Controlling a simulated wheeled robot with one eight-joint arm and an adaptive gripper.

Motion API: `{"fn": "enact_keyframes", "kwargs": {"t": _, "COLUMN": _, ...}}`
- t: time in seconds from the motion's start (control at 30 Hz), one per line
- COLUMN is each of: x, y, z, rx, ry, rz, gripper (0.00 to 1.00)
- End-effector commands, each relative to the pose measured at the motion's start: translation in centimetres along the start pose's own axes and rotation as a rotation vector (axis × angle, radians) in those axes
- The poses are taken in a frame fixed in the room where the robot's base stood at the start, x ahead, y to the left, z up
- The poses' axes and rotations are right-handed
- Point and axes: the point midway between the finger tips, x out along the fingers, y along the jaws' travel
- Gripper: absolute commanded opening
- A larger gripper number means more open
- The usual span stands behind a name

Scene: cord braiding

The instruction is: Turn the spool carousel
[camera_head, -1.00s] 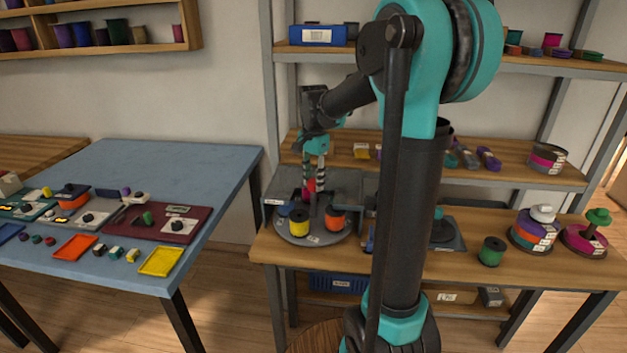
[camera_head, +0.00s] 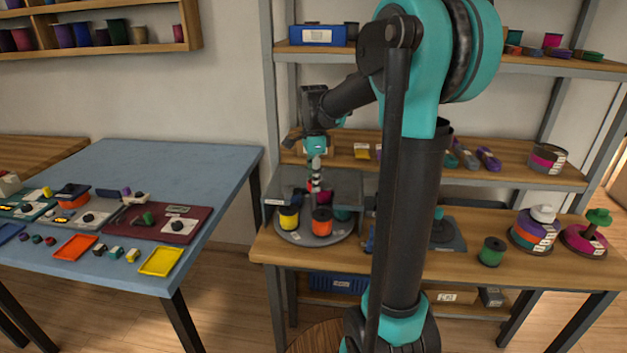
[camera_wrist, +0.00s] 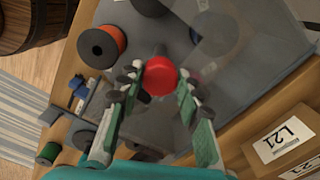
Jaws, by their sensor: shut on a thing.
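The spool carousel (camera_head: 290,238) is a round grey turntable on the shelf bench, partly under a grey, see-through canopy. A yellow spool (camera_head: 289,218) stands at its front left and an orange spool (camera_head: 322,222) at its front. A teal spool (camera_head: 343,214) shows at the right. My gripper (camera_head: 314,184) points down over the carousel's middle. In the wrist view its two fingers (camera_wrist: 158,88) stand on either side of a round red knob (camera_wrist: 160,76), shut on it. The orange spool shows at upper left (camera_wrist: 101,46).
A cardboard box labelled L21 (camera_wrist: 285,140) stands close to the gripper in the wrist view. A green spool (camera_head: 491,252) stands on the bench at right. The blue table (camera_head: 190,155) at left holds trays and small parts.

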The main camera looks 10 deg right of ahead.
Motion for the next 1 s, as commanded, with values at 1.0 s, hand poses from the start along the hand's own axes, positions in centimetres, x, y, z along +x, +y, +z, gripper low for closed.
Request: {"fn": "enact_keyframes", "kwargs": {"t": 1.0, "x": -0.03, "y": -0.12, "z": -0.01, "rx": 0.389, "ry": 0.000, "rz": -0.001, "gripper": 0.00}}
